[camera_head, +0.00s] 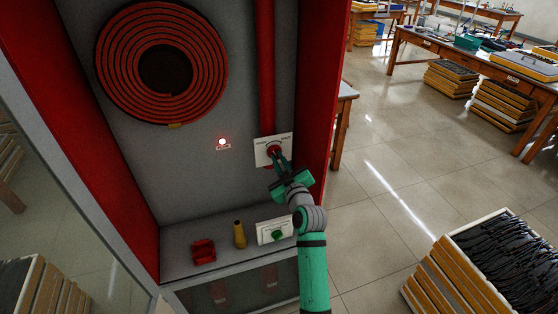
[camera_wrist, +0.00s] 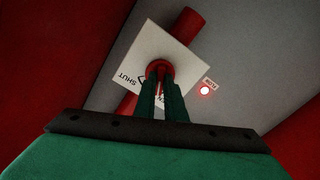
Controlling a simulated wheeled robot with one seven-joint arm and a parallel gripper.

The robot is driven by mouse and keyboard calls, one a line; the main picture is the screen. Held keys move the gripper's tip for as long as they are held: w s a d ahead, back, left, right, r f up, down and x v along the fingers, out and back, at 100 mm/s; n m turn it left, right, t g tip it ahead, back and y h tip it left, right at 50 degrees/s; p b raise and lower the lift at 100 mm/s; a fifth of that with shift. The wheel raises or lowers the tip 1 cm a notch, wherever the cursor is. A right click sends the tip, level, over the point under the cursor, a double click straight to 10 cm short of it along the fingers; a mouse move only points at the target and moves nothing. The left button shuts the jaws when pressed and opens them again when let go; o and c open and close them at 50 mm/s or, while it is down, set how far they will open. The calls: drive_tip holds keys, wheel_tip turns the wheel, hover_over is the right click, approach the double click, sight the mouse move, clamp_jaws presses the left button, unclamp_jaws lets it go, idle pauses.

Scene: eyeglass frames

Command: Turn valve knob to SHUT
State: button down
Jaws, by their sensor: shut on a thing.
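The red valve knob (camera_head: 272,150) sits on a white label plate (camera_head: 286,140) at the lower end of a red pipe (camera_head: 265,70) inside the cabinet. In the wrist view the knob (camera_wrist: 159,68) is in front of the white plate (camera_wrist: 150,50), which reads SHUT at its left corner; other lettering is partly hidden by my fingers. My green gripper (camera_head: 281,161) reaches in from the lower right. In the wrist view its two fingers (camera_wrist: 160,88) are close together, shut on the knob. The knob's exact angle is hard to tell.
A lit red FLOW lamp (camera_head: 222,142) is left of the plate. A coiled red hose (camera_head: 165,65) hangs at upper left. On the cabinet shelf are a red part (camera_head: 203,251), a brass nozzle (camera_head: 239,234) and a white box with a green knob (camera_head: 275,231). Red side walls flank the cabinet.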

drive_tip(key=m, duration=0.3)
drive_tip(key=shift+m, duration=0.3)
drive_tip(key=m, duration=0.3)
drive_tip(key=shift+f+m, duration=0.1)
drive_tip(key=shift+m, duration=0.2)
drive_tip(key=m, duration=0.5)
drive_tip(key=shift+d+m, duration=0.1)
drive_tip(key=shift+m, duration=0.9)
drive_tip(key=shift+d, duration=0.1)
